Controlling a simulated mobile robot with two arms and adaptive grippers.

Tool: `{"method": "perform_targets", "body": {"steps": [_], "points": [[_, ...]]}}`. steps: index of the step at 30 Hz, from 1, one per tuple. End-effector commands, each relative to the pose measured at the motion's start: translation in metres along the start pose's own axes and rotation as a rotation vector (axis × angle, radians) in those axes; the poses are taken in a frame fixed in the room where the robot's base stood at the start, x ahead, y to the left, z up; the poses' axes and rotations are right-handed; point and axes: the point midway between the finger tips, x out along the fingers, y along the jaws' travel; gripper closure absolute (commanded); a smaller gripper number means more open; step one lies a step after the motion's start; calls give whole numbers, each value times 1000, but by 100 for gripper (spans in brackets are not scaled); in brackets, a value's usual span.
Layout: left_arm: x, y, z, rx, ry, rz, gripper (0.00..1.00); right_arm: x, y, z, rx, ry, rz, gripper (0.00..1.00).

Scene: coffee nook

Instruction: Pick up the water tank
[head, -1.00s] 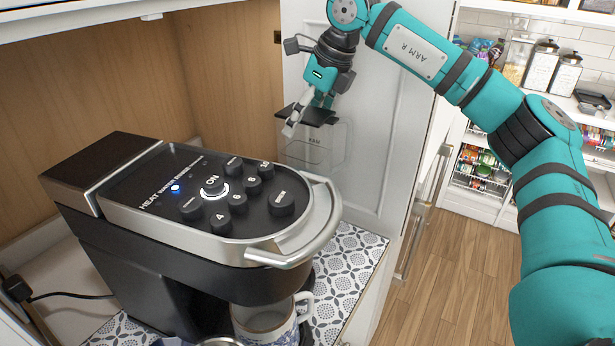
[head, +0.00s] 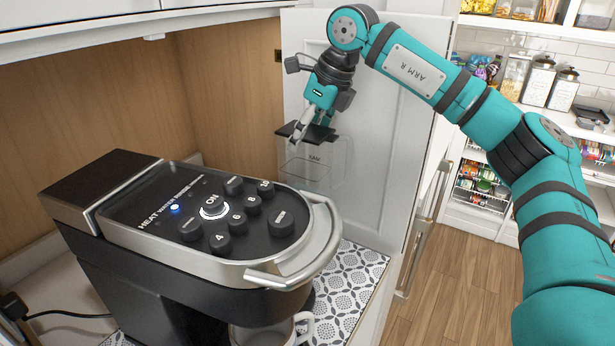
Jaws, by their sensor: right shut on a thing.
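The water tank (head: 322,168) is a clear box with a black lid, seen in the head view right of and behind the coffee machine. My right gripper (head: 306,133) is shut on the water tank at its black lid, from above. The tank hangs in front of the white cabinet door. Its clear walls are hard to make out against the door. The coffee machine (head: 170,242) is black and silver, with a lit blue light on its top panel. My left gripper is not in view.
A patterned mat (head: 352,285) lies under the machine. The white door (head: 385,150) stands open behind the tank. A black cord (head: 65,313) runs at left.

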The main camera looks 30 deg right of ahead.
Motion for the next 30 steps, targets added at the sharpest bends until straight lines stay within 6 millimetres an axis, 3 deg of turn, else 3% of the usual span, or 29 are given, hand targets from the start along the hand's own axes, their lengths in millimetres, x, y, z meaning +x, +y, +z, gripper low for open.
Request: {"method": "perform_targets", "body": {"steps": [20, 30], "points": [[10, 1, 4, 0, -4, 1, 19, -33, 1, 15, -3, -8, 0, 89], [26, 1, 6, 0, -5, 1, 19, -42, 24, -4, -4, -7, -1, 89]]}}
